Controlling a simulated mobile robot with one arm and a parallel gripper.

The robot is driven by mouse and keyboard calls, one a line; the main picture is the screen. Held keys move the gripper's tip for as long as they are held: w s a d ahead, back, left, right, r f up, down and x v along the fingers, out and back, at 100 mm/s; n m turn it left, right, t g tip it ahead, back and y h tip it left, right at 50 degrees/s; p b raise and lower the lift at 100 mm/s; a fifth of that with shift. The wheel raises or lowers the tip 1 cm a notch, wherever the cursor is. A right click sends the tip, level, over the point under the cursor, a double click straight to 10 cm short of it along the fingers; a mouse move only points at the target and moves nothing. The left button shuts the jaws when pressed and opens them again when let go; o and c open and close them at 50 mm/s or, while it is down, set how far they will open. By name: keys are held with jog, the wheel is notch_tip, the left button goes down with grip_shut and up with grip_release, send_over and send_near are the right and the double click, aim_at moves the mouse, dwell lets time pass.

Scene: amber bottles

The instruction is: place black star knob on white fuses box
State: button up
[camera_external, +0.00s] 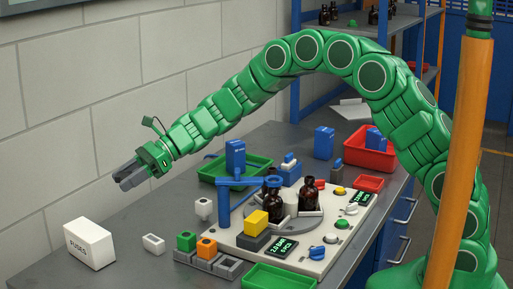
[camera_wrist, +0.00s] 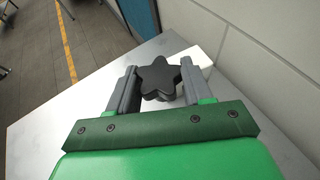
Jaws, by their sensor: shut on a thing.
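The black star knob (camera_wrist: 158,77) is between the two grey fingers of my gripper (camera_wrist: 157,88) in the wrist view. My gripper is shut on it and holds it in the air. In the external view my gripper (camera_external: 127,177) is above the left part of the bench; I cannot make out the knob there. The white fuses box (camera_external: 90,244) stands on the bench at the lower left, marked FUSES. My gripper is above it and a little to the right, apart from it. In the wrist view a white box (camera_wrist: 190,60) shows partly behind the knob and fingers.
A small white open block (camera_external: 153,244) is right of the fuses box. Grey holders with green and orange blocks (camera_external: 207,248) are further right. A white fixture with amber bottles (camera_external: 284,205) fills the middle. The block wall (camera_external: 55,120) is behind my gripper.

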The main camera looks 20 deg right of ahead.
jog(key=s+r, duration=0.3)
jog(key=s, duration=0.4)
send_over(88, 228)
jog(key=shift+n+g, duration=0.4)
jog(key=shift+d+f, duration=0.15)
jog(key=shift+f, duration=6.3)
jog(key=shift+f, duration=0.2)
jog(key=o, duration=1)
jog(key=shift+r, duration=0.1)
